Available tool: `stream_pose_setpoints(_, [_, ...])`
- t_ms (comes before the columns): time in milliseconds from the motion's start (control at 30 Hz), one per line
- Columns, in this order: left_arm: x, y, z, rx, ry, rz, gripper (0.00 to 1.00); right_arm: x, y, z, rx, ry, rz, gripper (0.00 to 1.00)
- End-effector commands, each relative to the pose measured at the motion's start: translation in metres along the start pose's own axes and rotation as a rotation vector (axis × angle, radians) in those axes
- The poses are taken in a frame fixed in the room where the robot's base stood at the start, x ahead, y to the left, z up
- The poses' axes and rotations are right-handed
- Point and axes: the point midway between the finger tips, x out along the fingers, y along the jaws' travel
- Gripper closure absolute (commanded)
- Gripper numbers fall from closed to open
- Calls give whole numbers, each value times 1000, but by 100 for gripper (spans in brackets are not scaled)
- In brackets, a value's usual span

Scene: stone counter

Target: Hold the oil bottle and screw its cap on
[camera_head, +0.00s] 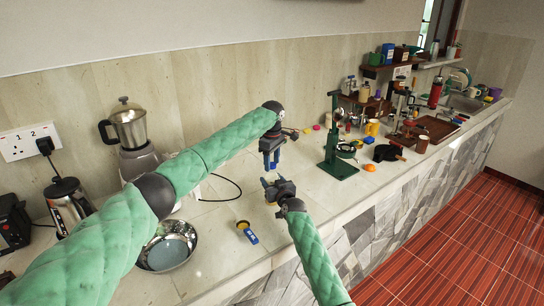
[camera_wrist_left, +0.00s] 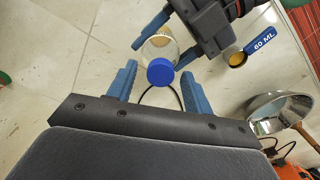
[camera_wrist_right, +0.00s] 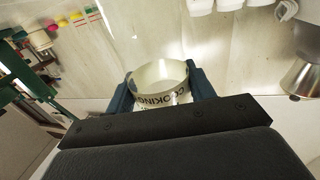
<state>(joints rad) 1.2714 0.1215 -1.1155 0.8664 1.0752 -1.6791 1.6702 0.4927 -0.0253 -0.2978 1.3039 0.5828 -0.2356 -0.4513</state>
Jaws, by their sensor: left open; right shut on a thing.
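The oil bottle (camera_wrist_right: 160,72) is clear, with a dark band of lettering reading "COOKING". In the right wrist view it fills the space between the fingers of my right gripper (camera_wrist_right: 160,82), which is shut on it. In the left wrist view I see the bottle (camera_wrist_left: 163,44) from above, its blue cap (camera_wrist_left: 160,71) at the top end. My left gripper (camera_wrist_left: 158,78) is open, one finger on each side of the cap. Whether the cap is seated on the neck cannot be told. In the head view my left gripper (camera_head: 270,160) is above my right gripper (camera_head: 272,186).
A metal bowl (camera_head: 167,246) and a small blue-labelled "60 ML" item (camera_head: 247,232) lie near the counter's front. A blender (camera_head: 130,130) and kettle (camera_head: 68,204) stand left. A green press stand (camera_head: 338,150) is right. A black cable (camera_head: 222,182) crosses the counter behind.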

Motion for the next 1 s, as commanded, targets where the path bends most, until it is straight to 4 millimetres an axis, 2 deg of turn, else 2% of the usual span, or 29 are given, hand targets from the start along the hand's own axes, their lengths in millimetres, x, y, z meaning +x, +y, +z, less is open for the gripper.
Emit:
stream_pose_setpoints(300, [1,0,0,0,0,0,51,0,0,0,0,0,0,100])
stream_pose_setpoints(533, [1,0,0,0,0,0,96,0,0,0,0,0,0,100])
stream_pose_setpoints(833, [1,0,0,27,-1,0,97,0,0,0,0,0,0,100])
stream_pose_setpoints(1000, [2,0,1,200,-2,0,97,0,0,0,0,0,0,100])
